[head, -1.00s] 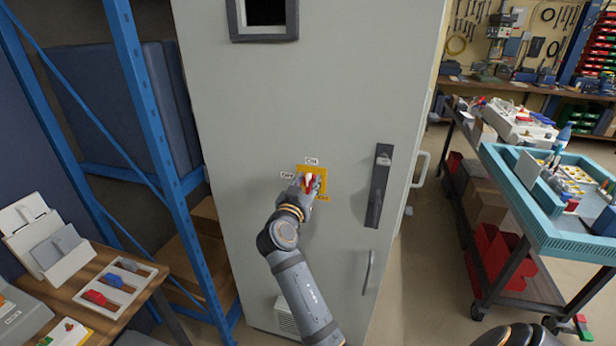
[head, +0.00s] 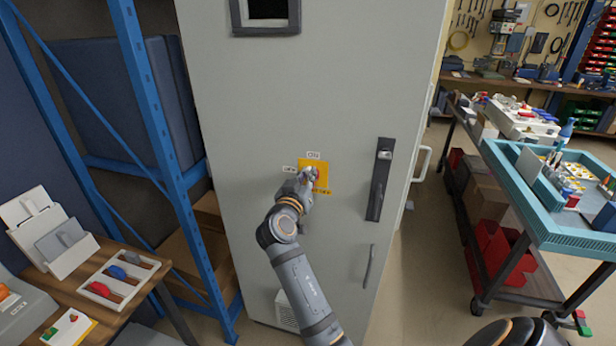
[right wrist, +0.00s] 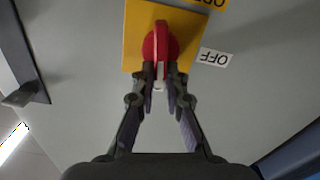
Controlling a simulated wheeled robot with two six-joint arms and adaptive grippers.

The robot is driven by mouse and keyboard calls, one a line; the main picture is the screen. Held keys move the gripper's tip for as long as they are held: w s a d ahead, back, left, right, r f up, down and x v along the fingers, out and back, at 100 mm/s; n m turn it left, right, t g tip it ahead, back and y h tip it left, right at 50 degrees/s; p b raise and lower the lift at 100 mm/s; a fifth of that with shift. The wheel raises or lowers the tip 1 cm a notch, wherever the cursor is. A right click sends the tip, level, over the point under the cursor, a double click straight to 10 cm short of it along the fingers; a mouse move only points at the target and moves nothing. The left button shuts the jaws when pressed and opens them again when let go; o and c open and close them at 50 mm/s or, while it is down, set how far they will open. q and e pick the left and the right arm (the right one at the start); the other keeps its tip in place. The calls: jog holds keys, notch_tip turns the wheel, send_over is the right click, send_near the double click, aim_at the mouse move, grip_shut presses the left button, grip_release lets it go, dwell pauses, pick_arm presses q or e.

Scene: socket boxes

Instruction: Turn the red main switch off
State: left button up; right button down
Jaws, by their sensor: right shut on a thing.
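The red main switch (right wrist: 161,42) is a red rotary handle on a yellow plate (head: 322,167) on the grey cabinet door. An ON label (head: 313,155) is above it and an OFF label (head: 289,169) to its left in the head view. My right gripper (head: 309,175) is at the switch and covers much of it. In the right wrist view, its fingers (right wrist: 163,76) are shut on the handle's pale-tipped end. There the OFF label (right wrist: 214,57) reads upside down, right of the handle; the handle does not point at it. My left gripper is not in view.
The cabinet (head: 240,120) has a dark latch handle (head: 380,180) right of the switch. A blue rack (head: 160,120) and wooden table (head: 65,290) stand at left. A cart with a teal tray (head: 560,235) stands at right, with floor between it and the cabinet.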

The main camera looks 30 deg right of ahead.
jog(key=shift+w+a+f+n+p, duration=0.25)
jog(key=shift+n+p, duration=0.5)
jog(key=shift+n, duration=1.85)
jog(key=shift+w+a+f+n+p, duration=0.15)
jog(key=shift+f+n+p, duration=0.45)
jog(key=shift+n, duration=2)
jog(key=shift+w+a+f+n+p, duration=0.15)
jog(key=shift+n+p, duration=0.75)
jog(key=shift+n, duration=2)
jog(key=c, duration=1.4)
grip_release()
jog(key=shift+w+d, duration=0.1)
jog(key=shift+d, duration=0.05)
